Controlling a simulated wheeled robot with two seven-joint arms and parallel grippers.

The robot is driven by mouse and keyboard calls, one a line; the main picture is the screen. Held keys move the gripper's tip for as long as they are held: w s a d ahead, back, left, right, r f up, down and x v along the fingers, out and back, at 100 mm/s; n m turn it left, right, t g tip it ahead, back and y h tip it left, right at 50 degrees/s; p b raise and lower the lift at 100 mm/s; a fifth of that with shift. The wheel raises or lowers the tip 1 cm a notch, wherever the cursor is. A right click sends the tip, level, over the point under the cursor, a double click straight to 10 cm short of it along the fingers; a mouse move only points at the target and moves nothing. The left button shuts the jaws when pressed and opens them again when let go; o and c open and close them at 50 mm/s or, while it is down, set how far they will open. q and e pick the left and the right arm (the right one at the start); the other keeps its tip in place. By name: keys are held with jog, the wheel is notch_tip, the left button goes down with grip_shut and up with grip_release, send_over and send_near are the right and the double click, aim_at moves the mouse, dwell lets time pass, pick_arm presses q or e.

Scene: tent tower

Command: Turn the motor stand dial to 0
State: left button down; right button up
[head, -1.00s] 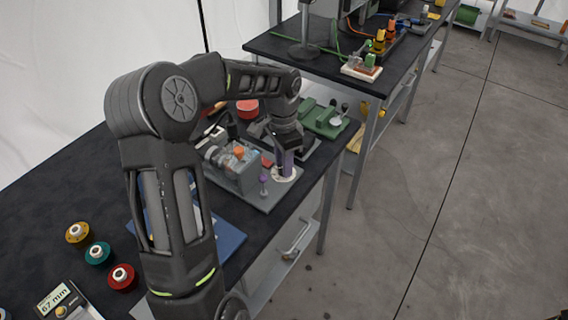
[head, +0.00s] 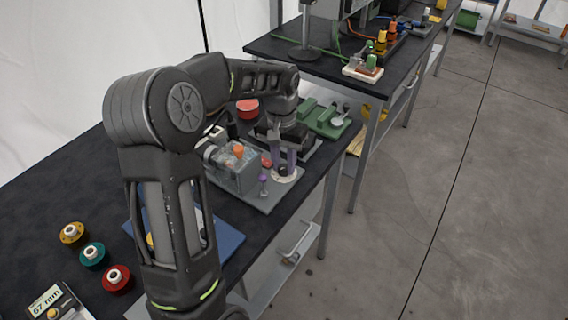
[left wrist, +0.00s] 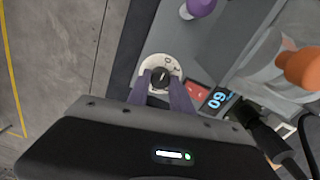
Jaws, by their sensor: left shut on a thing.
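The motor stand (head: 237,178) is a grey block on a grey plate, with an orange part (head: 238,150) on top. Its dial (head: 284,175) is a white disc at the plate's right. In the left wrist view the white dial (left wrist: 165,66) has a dark knob with a light pointer mark. My left gripper (head: 284,168) points down over the dial, its two purple fingers (left wrist: 160,88) shut on the knob. Beside the dial are a red switch (left wrist: 195,90) and a dark display (left wrist: 216,99) whose digits, turned in the picture, look like 09 or 60. My right gripper is not in view.
A purple-topped post (head: 263,180) stands close to the dial. A green device (head: 325,118) and a red round part (head: 247,108) lie behind. Coloured spools (head: 93,255) and a 67 mm gauge (head: 50,300) are at front left. Open floor lies right of the bench.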

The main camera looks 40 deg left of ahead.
aim_at(283, 166)
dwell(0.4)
pick_arm(q)
jog(key=c, duration=1.1)
grip_release()
jog(key=shift+c, duration=0.2)
jog(key=shift+r, duration=0.1)
notch_tip(283, 166, up, 8)
jog(key=shift+a+f+b, duration=0.1)
jog(key=shift+f+b, duration=0.1)
jog(key=shift+b, duration=0.15)
